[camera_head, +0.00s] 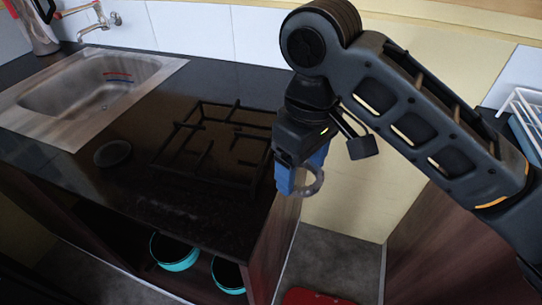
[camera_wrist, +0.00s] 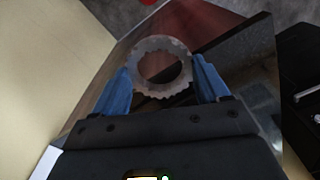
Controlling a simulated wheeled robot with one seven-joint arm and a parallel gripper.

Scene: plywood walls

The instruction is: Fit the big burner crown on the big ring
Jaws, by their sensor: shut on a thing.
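My gripper (camera_head: 298,178) has blue fingers and is shut on a grey, toothed ring, which looks like the big burner crown (camera_head: 320,186). It holds the crown in the air just past the right edge of the counter. In the wrist view the crown (camera_wrist: 136,67) sits between the two blue fingertips, with its open middle showing the scene behind. The black hob grate (camera_head: 186,126) stands on the dark counter to the left of my gripper. I cannot make out the big ring under the grate in the dark.
A round dark disc (camera_head: 113,153) lies on the counter (camera_head: 80,185) left of the grate. A steel sink (camera_head: 45,125) is farther left. Two turquoise-rimmed pots (camera_head: 176,266) stand in the open cabinet below. A red object (camera_head: 315,297) is on the floor.

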